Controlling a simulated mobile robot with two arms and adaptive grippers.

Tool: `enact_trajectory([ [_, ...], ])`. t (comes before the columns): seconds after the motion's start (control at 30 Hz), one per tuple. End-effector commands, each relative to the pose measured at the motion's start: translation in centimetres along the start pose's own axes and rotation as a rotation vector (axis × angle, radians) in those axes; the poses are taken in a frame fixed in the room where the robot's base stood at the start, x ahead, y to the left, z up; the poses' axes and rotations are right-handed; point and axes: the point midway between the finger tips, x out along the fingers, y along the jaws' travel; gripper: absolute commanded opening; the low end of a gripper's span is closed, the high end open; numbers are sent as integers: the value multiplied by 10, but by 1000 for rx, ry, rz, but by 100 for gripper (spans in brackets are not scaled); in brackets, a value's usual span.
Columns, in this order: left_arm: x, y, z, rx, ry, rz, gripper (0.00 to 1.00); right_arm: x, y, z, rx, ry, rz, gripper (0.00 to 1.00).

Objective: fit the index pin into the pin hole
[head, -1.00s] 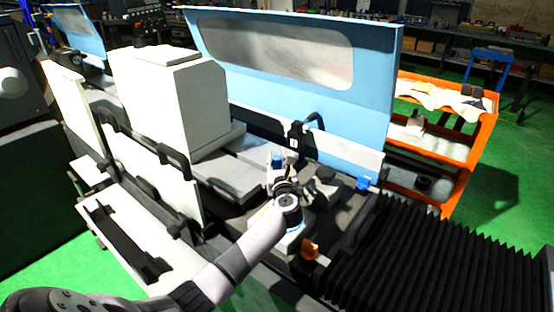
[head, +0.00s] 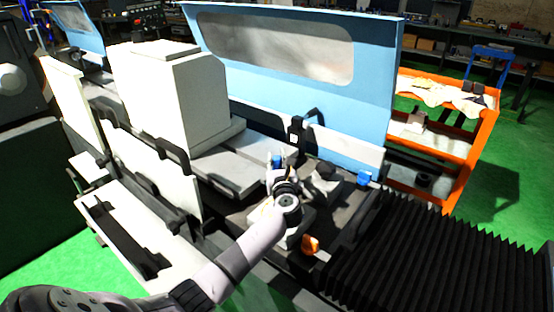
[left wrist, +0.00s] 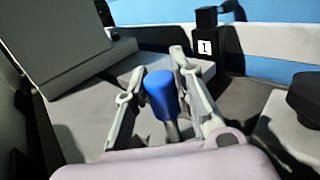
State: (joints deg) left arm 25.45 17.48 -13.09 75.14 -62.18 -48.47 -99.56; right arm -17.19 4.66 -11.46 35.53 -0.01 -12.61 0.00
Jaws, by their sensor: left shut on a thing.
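The index pin (left wrist: 162,96) has a blue head and a grey metal shank that runs down toward the wrist in the left wrist view. My left gripper (left wrist: 158,68) has a finger on each side of it and is shut on it. In the head view my left gripper (head: 282,180) is over the grinder's table, with the blue head (head: 277,162) just showing beyond it. I cannot make out the pin hole in either view. My right gripper is in neither view.
A black block marked "1" (left wrist: 206,48) stands beyond the gripper, before the blue guard (head: 290,75). A white housing (head: 165,95) is at left. A blue knob (head: 364,177), an orange knob (head: 310,244) and black bellows (head: 430,250) lie to the right.

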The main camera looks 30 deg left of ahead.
Motion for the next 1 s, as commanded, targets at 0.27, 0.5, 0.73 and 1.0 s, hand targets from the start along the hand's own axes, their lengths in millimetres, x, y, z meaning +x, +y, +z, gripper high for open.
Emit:
enact_trajectory([
  [0.27,0,0,-8,0,-1,0,0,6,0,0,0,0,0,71],
  [0.5,0,0,-14,0,-1,0,0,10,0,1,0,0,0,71],
  [0.73,0,0,-19,0,-1,0,0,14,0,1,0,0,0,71],
  [1.0,0,0,-26,0,-1,0,0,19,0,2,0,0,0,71],
])
